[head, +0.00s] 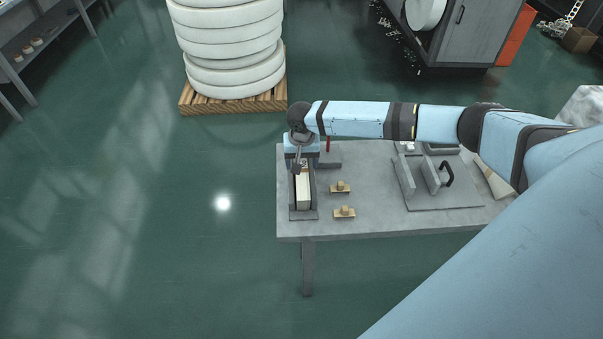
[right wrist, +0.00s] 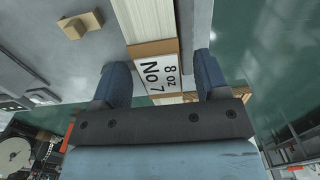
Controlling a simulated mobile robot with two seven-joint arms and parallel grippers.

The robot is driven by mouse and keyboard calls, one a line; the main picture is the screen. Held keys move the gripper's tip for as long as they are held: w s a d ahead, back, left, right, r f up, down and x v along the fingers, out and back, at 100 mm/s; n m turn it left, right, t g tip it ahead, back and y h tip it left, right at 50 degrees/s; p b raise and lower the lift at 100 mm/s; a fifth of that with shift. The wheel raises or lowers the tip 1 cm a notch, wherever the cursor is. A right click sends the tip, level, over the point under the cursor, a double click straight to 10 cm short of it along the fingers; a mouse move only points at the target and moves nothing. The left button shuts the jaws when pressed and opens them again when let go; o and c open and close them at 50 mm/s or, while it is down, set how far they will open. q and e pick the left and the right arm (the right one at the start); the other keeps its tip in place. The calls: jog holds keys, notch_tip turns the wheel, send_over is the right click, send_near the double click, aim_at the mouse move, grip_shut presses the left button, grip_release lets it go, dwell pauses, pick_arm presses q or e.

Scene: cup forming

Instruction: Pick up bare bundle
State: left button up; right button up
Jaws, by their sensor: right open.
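A cream bundle (head: 303,195) lies in a narrow dark grey holder (head: 303,214) at the left end of the table. In the right wrist view the bundle (right wrist: 150,18) has a brown band and a white label (right wrist: 155,73) reading "No 7" and "8 oz". My right gripper (head: 298,168) is above the far part of the holder. In the right wrist view my right gripper (right wrist: 159,62) is open, with one finger on each side of the bundle and a visible gap on both sides. My left gripper is not in view.
The grey table (head: 375,220) carries two small tan blocks (head: 340,187) (head: 344,212) right of the holder. A grey fixture with upright plates and a black handle (head: 447,173) stands further right. A pallet (head: 235,104) with stacked white rolls (head: 228,45) is on the floor behind.

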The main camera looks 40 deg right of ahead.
jog(key=shift+f, duration=0.65)
grip_shut()
jog(key=shift+r, duration=0.1)
jog(key=shift+r, duration=0.1)
